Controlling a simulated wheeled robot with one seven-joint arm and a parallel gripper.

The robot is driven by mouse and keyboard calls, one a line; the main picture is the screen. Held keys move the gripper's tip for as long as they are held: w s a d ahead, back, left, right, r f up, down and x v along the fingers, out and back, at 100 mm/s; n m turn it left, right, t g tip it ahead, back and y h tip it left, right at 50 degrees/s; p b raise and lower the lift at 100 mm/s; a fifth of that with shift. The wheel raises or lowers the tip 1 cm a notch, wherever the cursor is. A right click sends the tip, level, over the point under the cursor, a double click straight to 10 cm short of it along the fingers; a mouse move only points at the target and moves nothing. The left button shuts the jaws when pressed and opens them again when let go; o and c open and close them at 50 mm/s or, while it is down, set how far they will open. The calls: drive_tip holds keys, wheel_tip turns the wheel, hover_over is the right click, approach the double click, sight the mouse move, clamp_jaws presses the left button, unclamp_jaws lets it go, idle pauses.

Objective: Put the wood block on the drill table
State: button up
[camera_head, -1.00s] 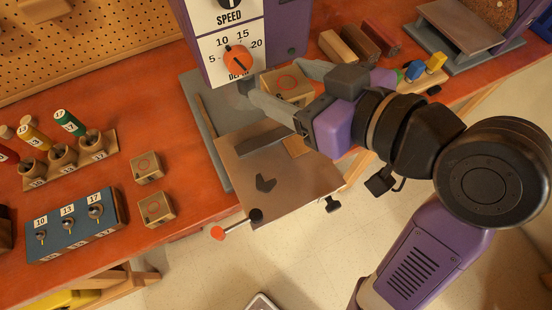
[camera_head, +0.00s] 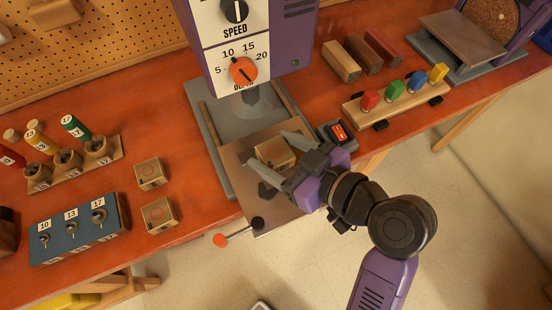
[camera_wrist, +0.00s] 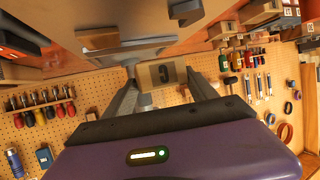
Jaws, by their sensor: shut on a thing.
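The wood block (camera_head: 273,153) is a small pale cube with a ring mark on it. My gripper (camera_head: 275,154) is shut on it, one finger on each side. In the wrist view the block (camera_wrist: 162,73) sits between the fingertips and shows a dark mark. The block is over the drill table (camera_head: 236,164), a brown-grey metal plate under the purple drill head (camera_head: 262,40). I cannot tell whether the block touches the plate.
Two similar blocks (camera_head: 150,173) (camera_head: 157,214) lie on the orange bench to the left. A rack with coloured knobs (camera_head: 397,103) stands right.

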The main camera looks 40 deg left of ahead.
sight(276, 163)
drive_tip(key=shift+f, duration=2.2)
drive_tip(key=shift+f, duration=0.2)
drive_tip(key=o, duration=1.4)
drive_tip(key=shift+r, duration=0.15)
drive_tip(key=shift+r+p, duration=0.2)
drive_tip(key=shift+p, duration=0.1)
drive_tip(key=b+v, duration=0.2)
drive_tip(key=v, duration=1)
drive_tip(key=shift+d+f, duration=0.1)
drive_tip(key=shift+f, duration=0.1)
